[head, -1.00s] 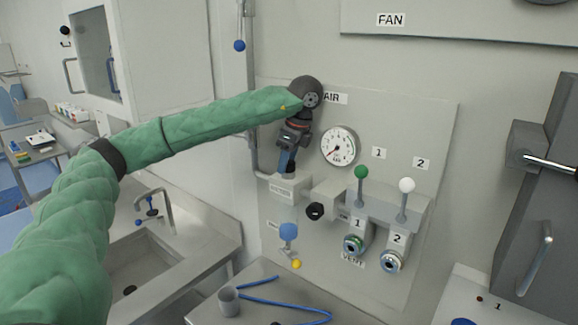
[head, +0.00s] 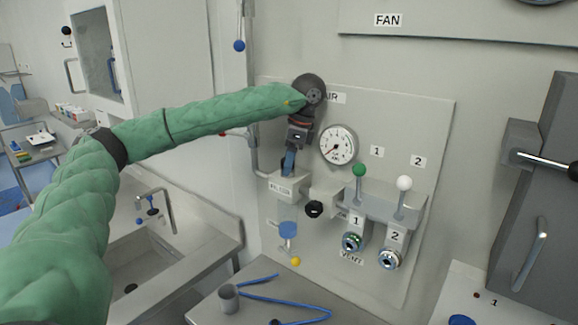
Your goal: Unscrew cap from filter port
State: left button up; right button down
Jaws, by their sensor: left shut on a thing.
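The filter port is on a small grey box (head: 287,188) with a label, low on the left of the wall panel. My left gripper (head: 288,168) points down onto the top of this box. Its blue fingers are shut on the cap, which is mostly hidden between them. I cannot tell whether the cap is still seated on the port or lifted. My right gripper is not in view.
A gauge (head: 338,144), a green-knobbed lever (head: 359,170) and a white-knobbed lever (head: 404,183) stand right of the gripper. A black knob (head: 314,209) is close by. Below, a steel table (head: 262,310) holds a grey cup (head: 228,298) and blue tubing (head: 290,306).

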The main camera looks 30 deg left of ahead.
pick_arm(q)
jog(key=o, duration=1.3)
jog(key=shift+w+a+r, duration=0.3)
jog(key=shift+a+r, duration=0.35)
jog(key=shift+r, duration=0.2)
jog(key=o, duration=0.3)
jog(key=shift+a, duration=0.15)
jog(key=shift+a+f, duration=0.2)
jog(key=shift+d+f, duration=0.1)
jog(key=shift+f, duration=0.15)
jog(key=m+b, duration=0.1)
jog(key=a+f+m+b, duration=0.1)
jog(key=m, duration=0.1)
jog(key=shift+w+f+t, duration=0.1)
jog(key=shift+w+t, duration=0.1)
jog(key=shift+t, duration=0.2)
jog(key=shift+d+m, duration=0.2)
jog(key=shift+m, duration=0.2)
